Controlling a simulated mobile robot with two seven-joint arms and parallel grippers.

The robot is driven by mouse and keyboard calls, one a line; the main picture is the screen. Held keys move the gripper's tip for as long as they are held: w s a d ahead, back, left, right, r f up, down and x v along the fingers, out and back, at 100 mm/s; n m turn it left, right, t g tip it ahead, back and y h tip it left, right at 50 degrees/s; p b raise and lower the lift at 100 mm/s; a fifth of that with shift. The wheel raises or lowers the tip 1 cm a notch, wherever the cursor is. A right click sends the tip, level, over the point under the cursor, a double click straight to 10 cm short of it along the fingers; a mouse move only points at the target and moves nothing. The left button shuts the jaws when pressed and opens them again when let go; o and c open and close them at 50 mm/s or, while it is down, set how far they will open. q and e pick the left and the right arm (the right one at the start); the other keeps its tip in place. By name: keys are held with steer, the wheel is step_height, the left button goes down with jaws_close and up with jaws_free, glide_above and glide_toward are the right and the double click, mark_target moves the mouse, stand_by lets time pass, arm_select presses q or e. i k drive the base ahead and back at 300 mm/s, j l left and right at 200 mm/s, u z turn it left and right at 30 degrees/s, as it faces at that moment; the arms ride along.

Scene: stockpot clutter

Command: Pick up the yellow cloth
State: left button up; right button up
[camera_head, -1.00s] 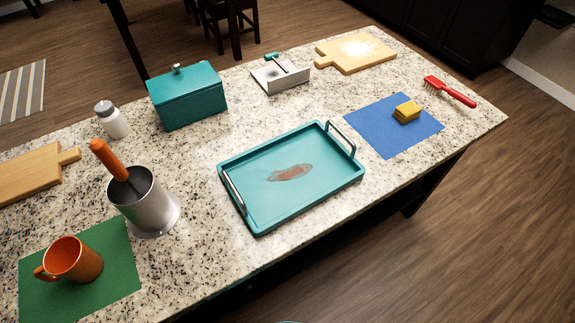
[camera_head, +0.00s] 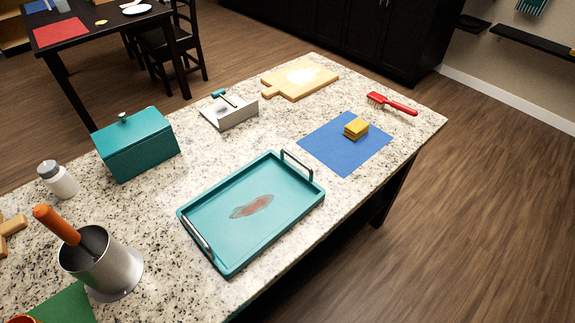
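The yellow cloth (camera_head: 356,128) is a small folded block. It lies on a blue mat (camera_head: 346,155) toward the right end of the granite counter. Neither of my grippers shows in the head view.
A teal tray (camera_head: 225,249) with raised handles and a reddish stain stands left of the blue mat. A red brush (camera_head: 392,104) lies behind the mat to the right. A cutting board (camera_head: 300,80), dustpan (camera_head: 229,112), teal box (camera_head: 137,145) and metal pot (camera_head: 102,262) also occupy the counter.

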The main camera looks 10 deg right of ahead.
mark_target(357, 128)
steer(key=u, duration=0.2)
steer(key=l+u, duration=0.8)
steer(key=l, duration=0.2)
steer(key=k+l+u, duration=0.1)
steer(key=l+u, duration=0.3)
steer(key=l, duration=0.1)
